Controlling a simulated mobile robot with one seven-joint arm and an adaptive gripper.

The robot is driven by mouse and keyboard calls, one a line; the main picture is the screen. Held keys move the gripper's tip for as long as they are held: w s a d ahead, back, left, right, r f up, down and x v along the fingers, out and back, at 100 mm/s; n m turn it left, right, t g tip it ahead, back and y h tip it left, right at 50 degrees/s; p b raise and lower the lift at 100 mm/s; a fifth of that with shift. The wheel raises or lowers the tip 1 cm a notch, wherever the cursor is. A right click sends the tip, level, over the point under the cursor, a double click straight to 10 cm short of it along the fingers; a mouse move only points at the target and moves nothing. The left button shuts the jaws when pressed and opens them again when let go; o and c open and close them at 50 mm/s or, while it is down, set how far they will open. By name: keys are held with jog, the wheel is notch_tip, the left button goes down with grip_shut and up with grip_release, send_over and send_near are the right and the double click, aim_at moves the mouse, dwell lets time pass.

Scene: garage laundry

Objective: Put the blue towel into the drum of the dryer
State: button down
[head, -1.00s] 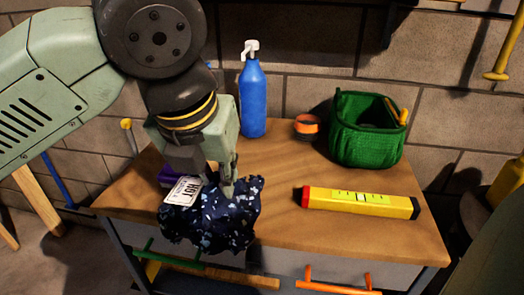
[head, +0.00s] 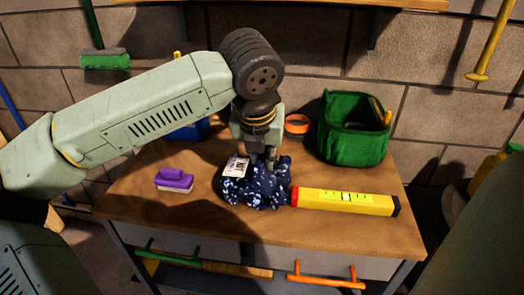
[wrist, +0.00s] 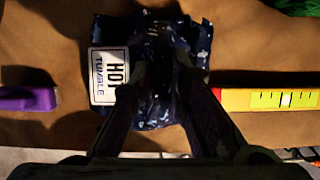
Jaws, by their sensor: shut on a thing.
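My gripper (head: 266,160) points down and is shut on the top of the towel. In the wrist view my gripper (wrist: 160,85) has its fingers closed in on the cloth. I cannot tell whether the towel rests on the bench or hangs just above it. No dryer or drum shows.
The yellow level (head: 345,203) lies right of the towel, a purple brush (head: 174,180) left. A green caddy (head: 353,130) and an orange-rimmed round thing (head: 297,124) stand behind. The wooden bench top (head: 205,225) is clear in front.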

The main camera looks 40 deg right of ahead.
jog(key=shift+f, duration=0.2)
jog(key=shift+f+b, duration=0.2)
jog(key=shift+b, duration=0.1)
jog(key=c, duration=1.5)
grip_release()
jog(key=shift+c, duration=0.2)
jog(key=shift+r, duration=0.15)
jog(key=shift+r+p, duration=0.25)
jog(key=shift+p, duration=0.15)
jog(key=b+v, duration=0.1)
jog(key=v, duration=1)
jog(key=shift+s+a+r+b, duration=0.2)
jog(key=shift+r+b, duration=0.05)
jog(key=shift+b, duration=0.15)
